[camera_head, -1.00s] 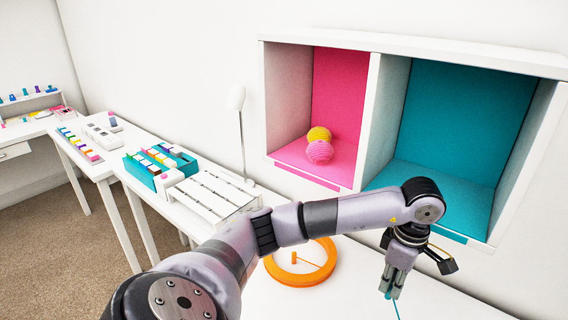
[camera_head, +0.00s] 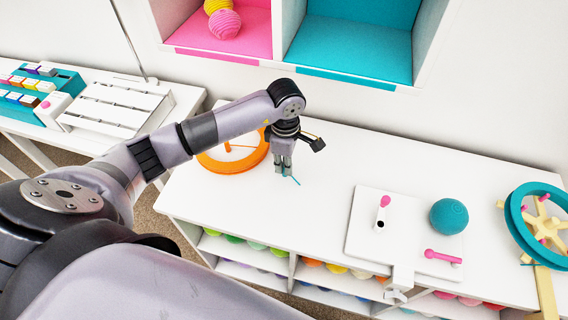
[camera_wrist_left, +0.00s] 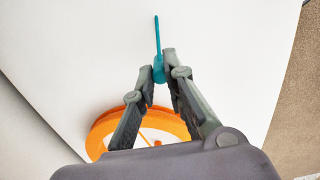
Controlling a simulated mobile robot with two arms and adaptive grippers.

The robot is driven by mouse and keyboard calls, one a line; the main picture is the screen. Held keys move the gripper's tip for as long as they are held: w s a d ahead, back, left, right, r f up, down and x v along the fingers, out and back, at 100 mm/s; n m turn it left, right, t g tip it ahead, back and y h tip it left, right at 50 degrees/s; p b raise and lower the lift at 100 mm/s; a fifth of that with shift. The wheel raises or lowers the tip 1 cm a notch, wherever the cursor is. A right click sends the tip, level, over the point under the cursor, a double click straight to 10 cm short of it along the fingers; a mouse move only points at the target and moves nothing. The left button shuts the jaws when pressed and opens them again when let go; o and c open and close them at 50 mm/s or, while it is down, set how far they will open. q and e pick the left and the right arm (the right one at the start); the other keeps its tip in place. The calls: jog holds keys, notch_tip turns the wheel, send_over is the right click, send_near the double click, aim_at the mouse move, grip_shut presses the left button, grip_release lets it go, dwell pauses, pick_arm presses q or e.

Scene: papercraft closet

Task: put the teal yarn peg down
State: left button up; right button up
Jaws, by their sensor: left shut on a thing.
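The teal yarn peg (camera_head: 295,181) is a thin teal stick with a thicker end. My left gripper (camera_head: 283,170) points down over the white table top, just right of the orange ring, and is shut on the peg. In the left wrist view the thicker end of the peg (camera_wrist_left: 158,68) sits between the fingertips (camera_wrist_left: 160,75), and its thin part sticks out beyond them. I cannot tell whether the peg touches the table. My right gripper is not in view.
An orange ring (camera_head: 205,163) lies beside the gripper. To the right are a white board (camera_head: 365,215) with pink pegs, a teal ball (camera_head: 449,216) and a teal wheel (camera_head: 515,215). Pink and teal cubbies (camera_head: 355,45) hang behind. The table's middle is clear.

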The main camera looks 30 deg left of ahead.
pick_arm(q)
notch_tip(320, 180, down, 2)
jog(key=shift+f, duration=0.25)
jog(key=o, duration=0.4)
jog(key=shift+r, duration=0.1)
jog(key=o, duration=0.3)
jog(key=shift+o, duration=0.2)
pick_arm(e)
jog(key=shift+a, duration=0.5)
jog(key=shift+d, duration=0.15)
